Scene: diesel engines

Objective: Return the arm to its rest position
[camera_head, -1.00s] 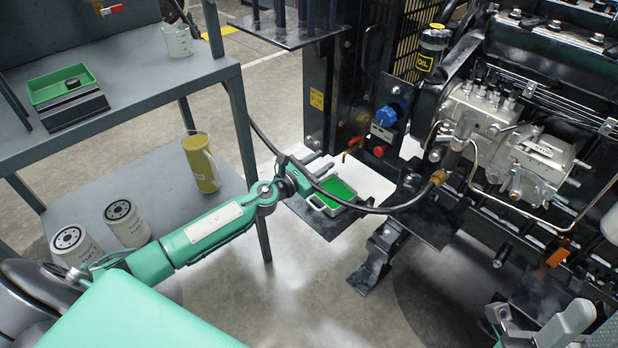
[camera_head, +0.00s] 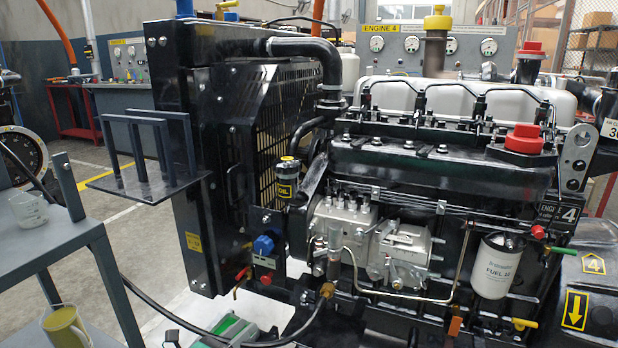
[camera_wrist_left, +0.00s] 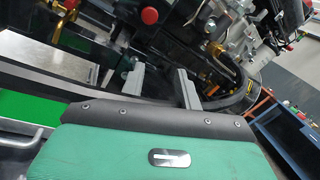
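My left gripper (camera_wrist_left: 162,85) shows in the left wrist view with its two grey fingers apart and nothing seen between them. Most of my left arm is out of that view. A green surface (camera_wrist_left: 28,106) lies to the left of the gripper in the wrist view. My right gripper is not in view.
The diesel engine (camera_head: 430,165) fills the middle and right. A black hose (camera_head: 300,335) runs low near my left gripper. A grey shelf (camera_head: 50,247) stands at the left with a beaker (camera_head: 28,209) and a yellow-filled jug (camera_head: 65,328). A fuel filter (camera_head: 497,265) hangs on the engine.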

